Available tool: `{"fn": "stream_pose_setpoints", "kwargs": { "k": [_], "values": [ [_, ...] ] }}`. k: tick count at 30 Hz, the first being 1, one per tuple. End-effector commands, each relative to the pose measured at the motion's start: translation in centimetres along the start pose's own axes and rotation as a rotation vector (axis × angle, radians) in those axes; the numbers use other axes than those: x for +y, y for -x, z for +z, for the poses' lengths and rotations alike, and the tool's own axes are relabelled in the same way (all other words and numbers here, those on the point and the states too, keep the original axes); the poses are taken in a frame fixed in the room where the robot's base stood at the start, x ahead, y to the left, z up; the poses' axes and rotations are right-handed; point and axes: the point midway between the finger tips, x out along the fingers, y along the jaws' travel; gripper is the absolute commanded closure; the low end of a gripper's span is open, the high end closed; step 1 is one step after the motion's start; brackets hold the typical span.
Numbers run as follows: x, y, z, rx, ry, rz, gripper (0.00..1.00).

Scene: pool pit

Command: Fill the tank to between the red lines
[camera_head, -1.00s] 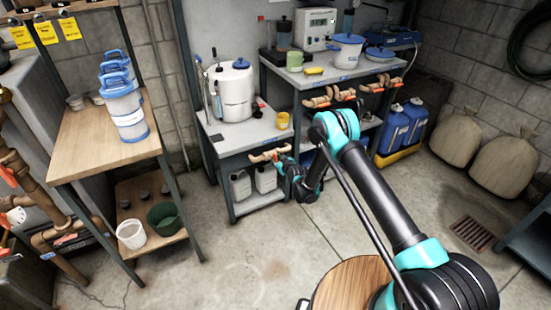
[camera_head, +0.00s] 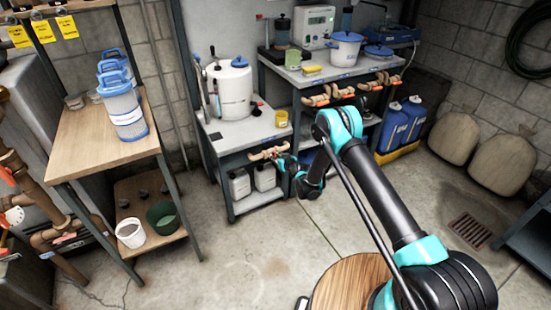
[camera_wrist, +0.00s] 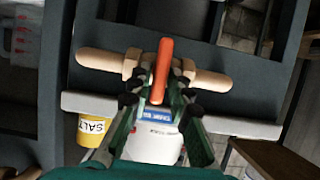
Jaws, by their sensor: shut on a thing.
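The white tank (camera_head: 236,100) with a blue knob on its lid stands on a grey bench at the middle left of the head view. Its lower part with a blue label also shows in the wrist view (camera_wrist: 152,146). No red lines can be made out on it. A copper-coloured pipe valve (camera_head: 266,153) is mounted at the bench front below the tank. In the wrist view its orange lever (camera_wrist: 160,66) stands between my fingers. My gripper (camera_wrist: 161,88) is shut on this lever. In the head view my gripper (camera_head: 285,164) is small and partly hidden by my wrist.
A yellow salt cup (camera_head: 281,119) sits at the bench's right edge. More valves (camera_head: 331,95) line the neighbouring bench. Blue-lidded jugs (camera_head: 124,105) stand on the wooden table at left. White containers (camera_head: 264,177) sit under the bench. The floor in front is clear.

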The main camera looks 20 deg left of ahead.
Motion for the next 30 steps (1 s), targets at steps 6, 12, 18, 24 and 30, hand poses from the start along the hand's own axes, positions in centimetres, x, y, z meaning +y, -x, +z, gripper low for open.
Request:
{"fn": "stream_pose_setpoints", "kwargs": {
  "k": [6,12,18,24,30],
  "values": [
    [0.0,0.0,0.1,-0.002,-0.008,-0.004,1.00],
    [0.0,0.0,0.1,-0.002,-0.008,-0.004,0.69],
    [0.0,0.0,0.1,-0.001,-0.007,-0.004,0.66],
    [0.0,0.2,-0.3,-0.001,-0.007,-0.004,0.66],
    [0.0,1.2,-2.8,-0.001,-0.007,-0.004,0.66]
  ]
}}
